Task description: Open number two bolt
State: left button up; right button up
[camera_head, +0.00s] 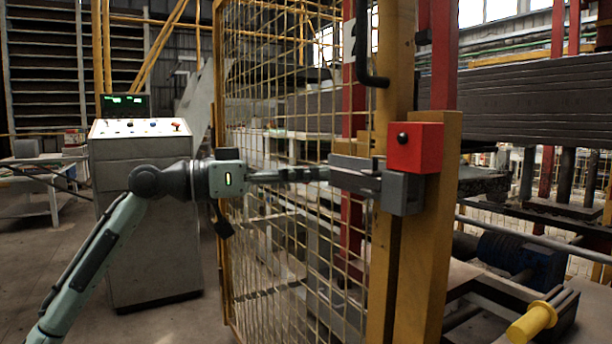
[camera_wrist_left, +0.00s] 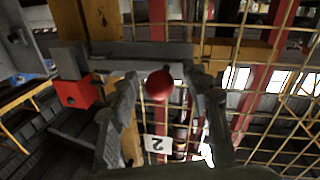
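The bolt (camera_head: 352,176) is a grey bar housing on the yellow gate frame, beside a red block (camera_head: 415,147) and a grey block (camera_head: 402,193). A white plate with a 2 (camera_wrist_left: 157,144) shows in the left wrist view. The bolt's round red knob (camera_wrist_left: 160,84) sits between the fingers of my left gripper (camera_head: 318,173), with visible gaps on both sides. The gripper is open and does not appear to touch the knob. In the head view the gripper hides the knob. My right gripper is not in view.
A yellow mesh gate (camera_head: 285,250) stands behind my gripper. A black bent handle (camera_head: 370,75) is above the bolt. A grey control console (camera_head: 150,240) stands at the left. A yellow cylinder (camera_head: 531,322) is at lower right. The floor at the left is mostly open.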

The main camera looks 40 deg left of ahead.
pick_arm(q)
jog(key=v, duration=1.2)
dwell(0.5)
